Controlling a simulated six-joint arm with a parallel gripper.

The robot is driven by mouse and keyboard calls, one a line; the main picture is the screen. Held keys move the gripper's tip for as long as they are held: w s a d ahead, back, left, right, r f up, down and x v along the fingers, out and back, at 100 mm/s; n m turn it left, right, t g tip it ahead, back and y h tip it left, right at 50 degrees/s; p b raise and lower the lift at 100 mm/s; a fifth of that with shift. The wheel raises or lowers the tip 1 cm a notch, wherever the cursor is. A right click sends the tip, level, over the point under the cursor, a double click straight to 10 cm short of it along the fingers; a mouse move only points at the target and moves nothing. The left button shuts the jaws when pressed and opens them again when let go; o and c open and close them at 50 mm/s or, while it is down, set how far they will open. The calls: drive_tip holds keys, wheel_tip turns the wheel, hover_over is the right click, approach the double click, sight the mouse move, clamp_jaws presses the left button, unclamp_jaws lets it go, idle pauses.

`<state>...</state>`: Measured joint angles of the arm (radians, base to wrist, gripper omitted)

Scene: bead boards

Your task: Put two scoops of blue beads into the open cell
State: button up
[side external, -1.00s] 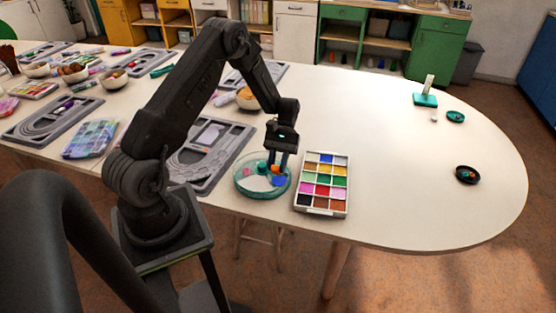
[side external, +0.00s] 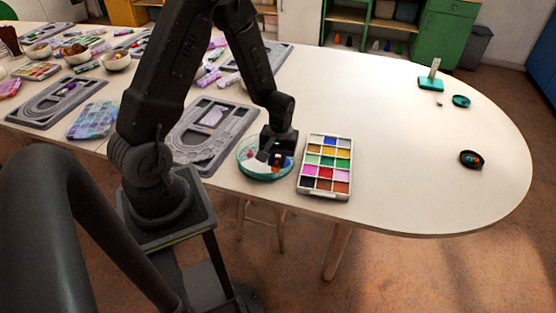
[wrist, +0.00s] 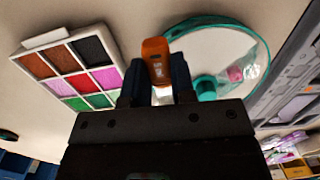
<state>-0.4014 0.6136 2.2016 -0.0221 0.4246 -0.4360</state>
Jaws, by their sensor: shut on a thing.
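My gripper (wrist: 156,85) is low over the round clear dish with a teal rim (side external: 242,168), near its right side. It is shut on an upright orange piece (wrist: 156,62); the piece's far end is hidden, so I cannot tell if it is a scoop. The dish also shows in the wrist view (wrist: 222,22), holding a teal round piece (wrist: 206,88) and a pink piece (wrist: 235,73). The white bead tray (side external: 301,177) stands just right of the dish, its cells filled with several colours. A blue cell (side external: 329,141) is in its far row. I cannot make out which cell is open.
A grey bead board (side external: 178,146) lies left of the dish. A dark small dish (side external: 471,159), a teal dish (side external: 461,101) and a teal stand (side external: 430,84) are far right. The table (side external: 400,150) between the tray and these is clear.

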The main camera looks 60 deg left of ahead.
drive_tip(key=shift+r, duration=0.25)
drive_tip(key=w+n, duration=0.3)
drive_tip(key=w, duration=0.1)
drive_tip(key=w+a+n+h, duration=0.1)
drive_tip(key=w+n, duration=0.2)
drive_tip(key=w, duration=0.2)
drive_tip(key=w+a+n, duration=0.1)
drive_tip(key=w+n, duration=0.1)
drive_tip(key=w, duration=0.3)
drive_tip(key=shift+a+r+n+t, duration=0.1)
drive_tip(key=shift+n+t, duration=0.2)
drive_tip(key=shift+n, duration=0.1)
drive_tip(key=shift+w+a+f+n+t+h, duration=0.1)
drive_tip(key=shift+w+n+t+h, duration=0.6)
drive_tip(key=shift+w+n, duration=1.1)
drive_tip(key=shift+w+a+f+n+t+h, duration=0.15)
drive_tip(key=shift+w+n+t+h, duration=0.15)
drive_tip(key=shift+w+n+t, duration=1.45)
drive_tip(key=shift+w+a+r+n+t+h, duration=0.15)
drive_tip(key=shift+w+n+h, duration=0.35)
drive_tip(key=shift+w+n, duration=1.35)
drive_tip(key=shift+w+a+f+m, duration=0.1)
drive_tip(key=shift+w+f+m, duration=0.2)
drive_tip(key=shift+f, duration=0.4)
drive_tip(key=shift+w+a+f+m, duration=0.1)
drive_tip(key=shift+w+f+m, duration=0.1)
drive_tip(key=shift+f+m, duration=0.35)
drive_tip(key=shift+f, duration=0.15)
